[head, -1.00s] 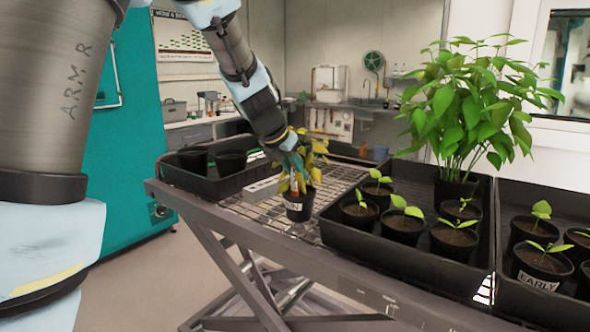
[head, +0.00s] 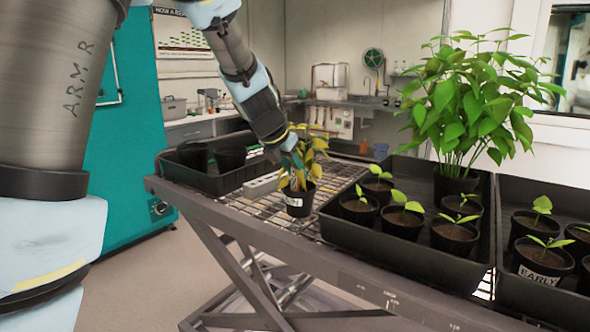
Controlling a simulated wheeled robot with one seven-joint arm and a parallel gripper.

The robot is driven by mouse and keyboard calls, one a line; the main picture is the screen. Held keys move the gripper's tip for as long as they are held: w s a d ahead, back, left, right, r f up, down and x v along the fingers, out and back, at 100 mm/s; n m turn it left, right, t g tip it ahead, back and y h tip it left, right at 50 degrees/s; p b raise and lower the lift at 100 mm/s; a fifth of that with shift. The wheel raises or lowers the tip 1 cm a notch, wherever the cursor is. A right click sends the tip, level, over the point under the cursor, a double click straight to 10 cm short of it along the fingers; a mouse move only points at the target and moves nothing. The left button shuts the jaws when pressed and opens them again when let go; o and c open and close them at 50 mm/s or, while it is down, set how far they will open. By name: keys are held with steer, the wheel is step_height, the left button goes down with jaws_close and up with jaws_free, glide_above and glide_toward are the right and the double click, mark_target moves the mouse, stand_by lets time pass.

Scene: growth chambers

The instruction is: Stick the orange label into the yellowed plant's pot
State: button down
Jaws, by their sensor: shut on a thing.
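The yellowed plant (head: 313,150) stands upright in a small black pot (head: 302,205) with a white tag on its front, at the near edge of the wire-mesh bench. My gripper (head: 292,168) is directly above this pot, among the yellow leaves on its left side, pointing down. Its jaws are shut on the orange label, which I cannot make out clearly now. The fingertips, leaves and pot rim hide it, so I cannot tell how deep it sits or whether it touches soil.
A black tray (head: 330,222) of seedlings and a tall green plant (head: 470,100) stands right of the pot. Another tray (head: 505,265) holds a pot marked EARLY. A tray with empty pots (head: 205,180) and a grey block (head: 262,184) are to the left.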

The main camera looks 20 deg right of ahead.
steer(key=shift+f, duration=0.15)
steer(key=c, duration=0.6)
jaws_free()
steer(key=p+v, duration=0.8)
steer(key=v, duration=1.1)
steer(key=shift+w, duration=0.1)
steer(key=shift+f, duration=0.1)
